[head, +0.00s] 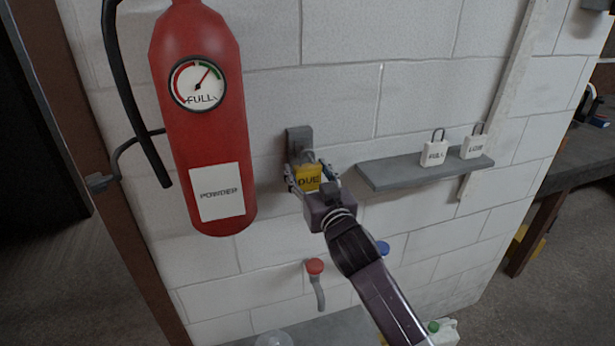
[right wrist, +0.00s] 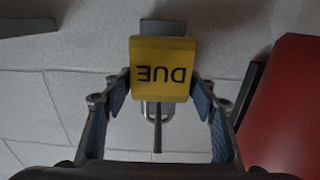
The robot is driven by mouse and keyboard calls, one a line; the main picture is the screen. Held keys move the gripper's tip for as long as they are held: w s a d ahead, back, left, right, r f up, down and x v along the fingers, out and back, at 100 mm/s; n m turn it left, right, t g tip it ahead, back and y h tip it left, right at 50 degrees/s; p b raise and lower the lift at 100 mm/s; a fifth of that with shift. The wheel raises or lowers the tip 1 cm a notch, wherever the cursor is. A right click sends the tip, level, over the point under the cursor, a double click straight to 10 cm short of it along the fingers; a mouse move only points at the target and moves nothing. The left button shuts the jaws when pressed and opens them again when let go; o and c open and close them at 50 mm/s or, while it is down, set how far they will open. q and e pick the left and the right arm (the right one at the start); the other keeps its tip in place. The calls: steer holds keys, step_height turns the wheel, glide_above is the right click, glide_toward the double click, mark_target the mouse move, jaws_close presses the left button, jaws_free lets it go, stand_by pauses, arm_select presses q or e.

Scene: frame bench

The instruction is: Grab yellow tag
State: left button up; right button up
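The yellow tag (head: 308,178), marked "DUE", hangs by its shackle on a grey wall bracket (head: 299,139). In the right wrist view the yellow tag (right wrist: 163,68) is upside down and centred. My right gripper (head: 311,177) is at the tag, with one finger on each side of it. In the right wrist view the fingers of my right gripper (right wrist: 162,85) lie very close to the tag's edges; narrow gaps seem to show, so it looks open around the tag. Firm contact is not visible. My left gripper is not in view.
A red extinguisher (head: 205,120) hangs left of the tag. A grey shelf (head: 400,178) on the right holds two white tags (head: 434,153). A red-handled valve (head: 315,267) and a blue knob (head: 382,248) sit below. The white wall is close behind.

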steer(key=c, duration=0.7)
